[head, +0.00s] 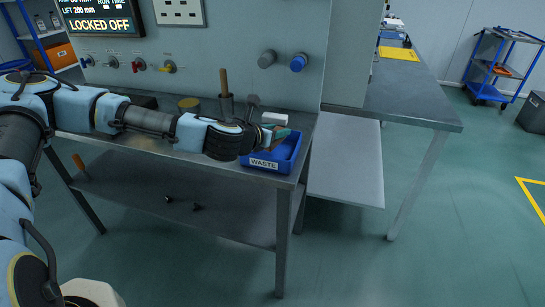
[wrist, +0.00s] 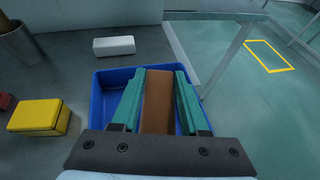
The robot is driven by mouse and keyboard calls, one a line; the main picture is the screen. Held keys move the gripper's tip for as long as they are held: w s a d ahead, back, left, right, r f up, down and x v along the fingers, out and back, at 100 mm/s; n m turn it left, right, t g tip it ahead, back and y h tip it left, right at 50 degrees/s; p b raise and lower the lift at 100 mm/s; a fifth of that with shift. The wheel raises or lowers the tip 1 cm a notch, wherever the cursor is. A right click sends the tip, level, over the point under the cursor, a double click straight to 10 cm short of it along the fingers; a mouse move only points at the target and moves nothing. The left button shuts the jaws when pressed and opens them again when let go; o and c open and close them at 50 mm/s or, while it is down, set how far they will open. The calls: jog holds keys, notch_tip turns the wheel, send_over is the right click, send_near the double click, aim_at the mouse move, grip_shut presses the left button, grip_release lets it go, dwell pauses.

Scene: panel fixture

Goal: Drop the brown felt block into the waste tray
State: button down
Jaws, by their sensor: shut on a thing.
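The brown felt block (wrist: 157,103) is between the two green fingers of my gripper (wrist: 159,80) in the wrist view. My gripper is shut on it. The blue waste tray (wrist: 103,92) lies beneath, with its walls showing on both sides of the fingers; the block and fingers hide much of its inside. In the head view the waste tray (head: 285,164), with a WASTE label, sits at the right front corner of the bench. My gripper (head: 278,134) is over it there. The block is hard to make out in that view.
A white block (wrist: 113,45) lies behind the tray, and a yellow block (wrist: 40,116) lies to its left. A metal cup (head: 226,106) holding a wooden handle stands farther left on the bench (head: 185,145). The bench's right edge is close beside the tray.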

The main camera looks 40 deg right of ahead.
jog(key=shift+f, duration=0.55)
jog(key=shift+c, duration=1.7)
grip_release()
jog(key=shift+a, duration=0.15)
jog(key=b+v, duration=0.2)
jog(key=v, duration=0.8)
jog(key=shift+a+r, duration=0.2)
jog(key=shift+a, duration=0.05)
jog(key=shift+s, duration=0.1)
